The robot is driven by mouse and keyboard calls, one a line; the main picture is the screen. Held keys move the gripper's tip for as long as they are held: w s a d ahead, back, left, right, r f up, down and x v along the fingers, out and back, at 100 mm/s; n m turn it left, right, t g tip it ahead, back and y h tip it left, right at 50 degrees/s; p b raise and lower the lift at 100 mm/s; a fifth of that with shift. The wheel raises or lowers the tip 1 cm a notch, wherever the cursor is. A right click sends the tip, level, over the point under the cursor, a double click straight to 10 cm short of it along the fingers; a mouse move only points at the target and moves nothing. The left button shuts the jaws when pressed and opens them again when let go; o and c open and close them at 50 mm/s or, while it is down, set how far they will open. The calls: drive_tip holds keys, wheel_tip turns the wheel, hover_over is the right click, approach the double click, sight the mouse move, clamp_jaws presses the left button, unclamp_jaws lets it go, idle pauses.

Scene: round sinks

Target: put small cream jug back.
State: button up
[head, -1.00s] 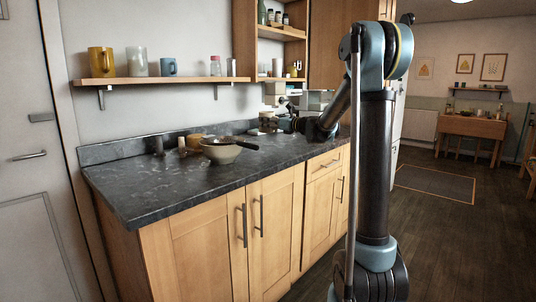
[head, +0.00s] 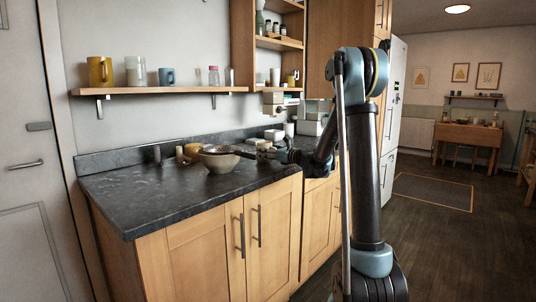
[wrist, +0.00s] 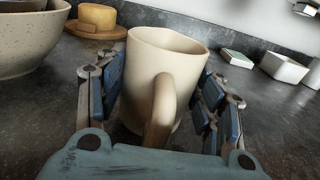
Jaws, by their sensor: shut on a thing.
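The small cream jug (wrist: 168,75) is in the middle of the wrist view, upright or slightly tilted, its handle towards the camera. My gripper (wrist: 163,92) is shut on it, with blue finger pads on both sides of its body. Its base is partly hidden by the gripper, so I cannot tell whether it touches the counter. In the head view my gripper (head: 268,153) is low over the dark counter (head: 150,200), just right of the speckled bowl (head: 219,161). The jug is not clear to see there.
The bowl also shows at the wrist view's left (wrist: 30,42), near a yellow round thing on a wooden board (wrist: 96,28). A white square dish (wrist: 283,67) and a small box (wrist: 237,58) lie at right. A wall shelf (head: 160,91) holds several mugs above the counter.

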drive_tip(key=o, duration=1.2)
drive_tip(key=shift+c, duration=0.2)
drive_tip(key=v, duration=1.2)
drive_tip(key=shift+s, duration=0.1)
